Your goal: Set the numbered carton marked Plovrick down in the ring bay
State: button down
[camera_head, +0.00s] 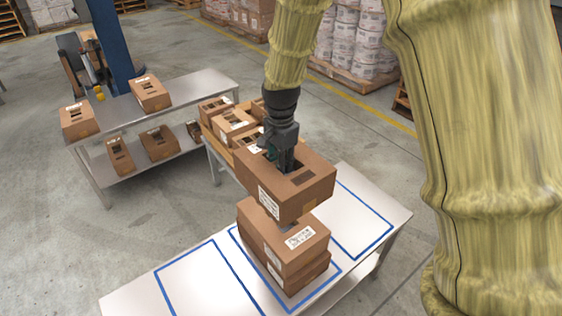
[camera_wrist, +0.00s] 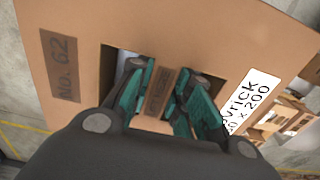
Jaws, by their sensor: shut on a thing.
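My gripper (camera_head: 284,160) is shut on a brown carton (camera_head: 305,190), gripping the strip between two slots in its top. In the wrist view the fingers (camera_wrist: 160,95) sit in the slots of this carton (camera_wrist: 205,30). Its tag reads "No. 62", and its white label (camera_wrist: 247,98) shows "vrick", with the start hidden. The carton hangs over a stack of cartons (camera_head: 272,245) in the middle blue-outlined bay; any gap below is hard to judge. The pale table (camera_head: 130,300) has blue-outlined bays to the left (camera_head: 205,280) and right (camera_head: 350,215), both bare where visible. No ring mark is readable.
A grey two-level bench (camera_head: 195,92) at the left holds several cartons, such as one on top (camera_head: 150,94). Wrapped pallets (camera_head: 350,50) stand at the back. Open floor lies at the left.

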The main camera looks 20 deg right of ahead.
jog(key=shift+s+f, duration=0.1)
jog(key=shift+f, duration=0.1)
jog(key=shift+f, duration=0.2)
dwell(0.3)
jog(key=shift+a+f+b, duration=0.2)
jog(key=shift+f+b, duration=0.1)
jog(key=shift+f, duration=0.35)
jog(key=shift+f, duration=0.1)
notch_tip(320, 180, down, 11)
jog(key=b, duration=0.4)
jog(key=shift+f, duration=0.2)
dwell(1.4)
jog(key=shift+f, duration=0.25)
dwell(0.6)
jog(key=c, duration=1.2)
grip_release()
jog(key=shift+s, duration=0.1)
jog(key=shift+c, duration=0.2)
